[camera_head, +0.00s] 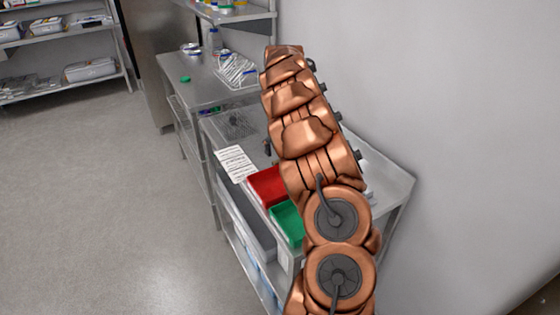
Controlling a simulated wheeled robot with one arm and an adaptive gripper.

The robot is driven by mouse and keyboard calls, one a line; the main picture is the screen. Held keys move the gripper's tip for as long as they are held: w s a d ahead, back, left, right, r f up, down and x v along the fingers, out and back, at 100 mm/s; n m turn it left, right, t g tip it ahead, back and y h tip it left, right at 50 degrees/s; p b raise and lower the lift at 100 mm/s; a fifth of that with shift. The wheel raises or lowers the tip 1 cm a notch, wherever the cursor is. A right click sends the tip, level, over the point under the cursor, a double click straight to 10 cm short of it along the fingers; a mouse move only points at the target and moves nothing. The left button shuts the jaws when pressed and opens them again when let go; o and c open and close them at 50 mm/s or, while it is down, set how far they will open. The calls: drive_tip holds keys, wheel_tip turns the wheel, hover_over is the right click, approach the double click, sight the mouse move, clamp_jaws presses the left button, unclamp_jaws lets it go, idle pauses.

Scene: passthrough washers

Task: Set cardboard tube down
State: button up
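I do not see a cardboard tube anywhere in the head view. My copper-coloured arm rises from the bottom edge to the top middle and covers part of the cart and bench behind it. My gripper and its fingers do not show, so I cannot see whether it holds anything.
A metal cart (385,178) stands by the wall, with a red bin (266,184), a green bin (287,222) and a printed sheet (235,163). Behind is a steel bench (186,68) with a wire rack (237,69). Shelves (60,87) stand far left. The left floor is clear.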

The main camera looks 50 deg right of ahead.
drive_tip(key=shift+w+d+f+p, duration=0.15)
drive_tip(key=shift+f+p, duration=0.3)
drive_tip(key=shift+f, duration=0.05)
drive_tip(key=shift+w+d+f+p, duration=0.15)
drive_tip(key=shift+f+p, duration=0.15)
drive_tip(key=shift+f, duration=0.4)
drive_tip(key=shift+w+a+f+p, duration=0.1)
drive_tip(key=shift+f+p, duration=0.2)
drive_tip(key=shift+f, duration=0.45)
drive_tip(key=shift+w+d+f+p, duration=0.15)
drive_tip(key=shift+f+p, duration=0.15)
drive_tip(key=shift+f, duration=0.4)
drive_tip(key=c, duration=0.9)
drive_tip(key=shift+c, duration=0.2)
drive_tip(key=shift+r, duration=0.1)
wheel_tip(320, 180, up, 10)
drive_tip(key=b, duration=0.3)
